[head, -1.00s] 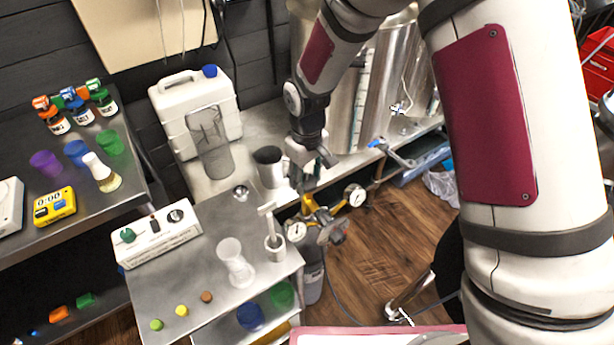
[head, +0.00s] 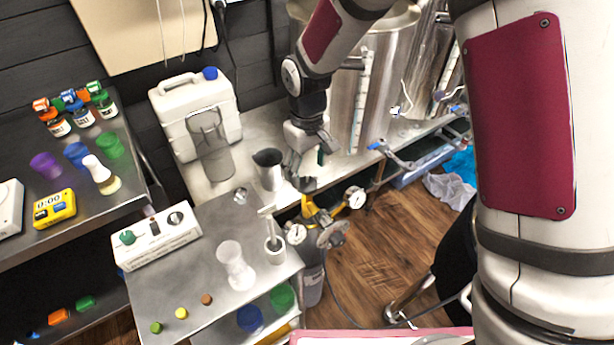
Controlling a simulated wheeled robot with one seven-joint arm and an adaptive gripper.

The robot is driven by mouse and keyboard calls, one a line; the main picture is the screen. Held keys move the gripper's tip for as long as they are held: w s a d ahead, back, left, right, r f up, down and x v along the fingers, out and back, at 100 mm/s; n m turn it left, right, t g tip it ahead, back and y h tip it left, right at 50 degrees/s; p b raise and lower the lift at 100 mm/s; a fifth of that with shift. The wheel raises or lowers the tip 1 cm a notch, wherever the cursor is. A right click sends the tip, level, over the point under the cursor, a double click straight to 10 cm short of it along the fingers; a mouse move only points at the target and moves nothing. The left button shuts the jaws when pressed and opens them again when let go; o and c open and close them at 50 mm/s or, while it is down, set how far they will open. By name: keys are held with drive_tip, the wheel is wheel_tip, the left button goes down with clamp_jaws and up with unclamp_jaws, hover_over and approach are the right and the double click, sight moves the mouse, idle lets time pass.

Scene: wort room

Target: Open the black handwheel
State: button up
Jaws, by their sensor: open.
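A gas cylinder (head: 313,284) stands on the floor behind the steel cart. Its yellow brass regulator (head: 318,214) carries two round white gauges, one on the left (head: 296,234) and one on the right (head: 355,198). A greyish round wheel-like part (head: 332,235) faces the camera at the front of the regulator. My gripper (head: 308,160) is open and points down just above the top of the regulator. A small dark part (head: 303,184) shows right below its fingers; I cannot tell whether this is the black handwheel or whether the fingers touch it.
A steel cart (head: 205,260) with a control box (head: 157,237), a flask (head: 236,266) and a mortar (head: 274,250) is at lower left. A metal jug (head: 268,169) stands on the bench beside my gripper. Steel tanks (head: 372,80) and blue-handled valves (head: 392,153) are behind. Wooden floor is open at right.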

sight(309, 183)
wheel_tip(309, 183, up, 7)
idle(0.3)
drive_tip(key=shift+r, duration=0.1)
drive_tip(key=s+d+r+m+t, duration=0.1)
drive_tip(key=s+d+r+m, duration=0.1)
drive_tip(key=s+d+r, duration=0.35)
drive_tip(key=s+d+r+m+t, duration=0.1)
drive_tip(key=s+d+r+m, duration=0.1)
drive_tip(key=d+r, duration=0.55)
drive_tip(key=s+d+r+m+t, duration=0.1)
drive_tip(key=s+d+r+m, duration=0.1)
drive_tip(key=s, duration=0.6)
drive_tip(key=s+d+r+m+t, duration=0.2)
drive_tip(key=s+d+r, duration=0.1)
drive_tip(key=s+d, duration=0.2)
drive_tip(key=shift+s+r, duration=0.25)
drive_tip(key=shift+s, duration=1.15)
